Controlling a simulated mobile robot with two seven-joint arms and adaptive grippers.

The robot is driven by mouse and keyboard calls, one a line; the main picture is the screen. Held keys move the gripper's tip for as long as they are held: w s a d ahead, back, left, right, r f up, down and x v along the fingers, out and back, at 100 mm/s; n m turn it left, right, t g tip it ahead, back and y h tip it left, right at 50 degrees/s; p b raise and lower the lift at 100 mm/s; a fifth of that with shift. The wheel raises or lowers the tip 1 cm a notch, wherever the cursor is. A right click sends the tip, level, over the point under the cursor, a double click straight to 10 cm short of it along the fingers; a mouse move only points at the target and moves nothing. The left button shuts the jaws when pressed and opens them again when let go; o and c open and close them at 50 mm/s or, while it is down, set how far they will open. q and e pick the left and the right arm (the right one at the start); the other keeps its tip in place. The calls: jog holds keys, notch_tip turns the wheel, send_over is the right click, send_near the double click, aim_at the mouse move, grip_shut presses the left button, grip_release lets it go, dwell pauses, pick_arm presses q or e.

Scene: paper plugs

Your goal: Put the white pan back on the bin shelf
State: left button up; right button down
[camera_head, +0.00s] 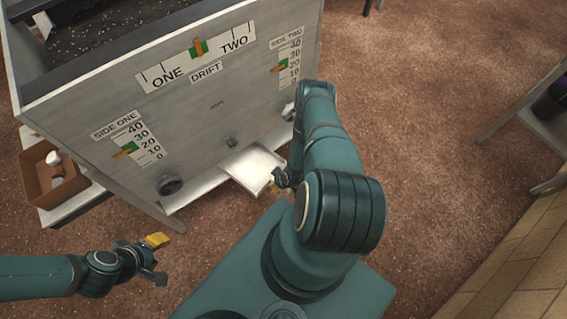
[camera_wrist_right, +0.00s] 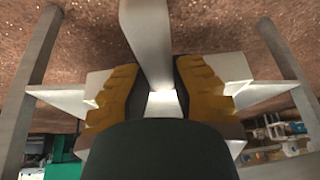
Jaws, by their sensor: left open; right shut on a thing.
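The white pan (camera_head: 255,168) is a shallow, light tray at the foot of the front panel of the large grey bin (camera_head: 215,105). My right gripper (camera_head: 278,183) is shut on the pan's near right edge, partly hidden by my right arm. In the right wrist view, its yellow fingers (camera_wrist_right: 160,92) stand either side of a pale piece, with white flat surfaces beyond. The pan's far edge meets the bin's lower edge; I cannot tell whether it rests on a shelf. My left gripper (camera_head: 155,258) is open and empty at lower left, clear of the bin.
A brown box (camera_head: 52,180) with a white bottle (camera_head: 54,158) stands on a side ledge at the left. Dark knobs (camera_head: 170,185) stick out of the panel's lower part. Another table (camera_head: 540,125) stands at the far right. The brown floor between is clear.

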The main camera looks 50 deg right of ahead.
aim_at(257, 169)
jog(key=w+b, duration=0.1)
jog(key=w, duration=0.2)
jog(key=w+b, duration=0.1)
jog(key=w, duration=0.3)
jog(key=w+f+b, duration=0.1)
jog(key=w, duration=0.3)
jog(key=shift+w, duration=0.2)
jog(key=shift+f, duration=0.6)
jog(key=c, duration=0.8)
grip_release()
jog(key=shift+c, duration=0.2)
jog(key=shift+s+r, duration=0.1)
jog(key=v, duration=1.2)
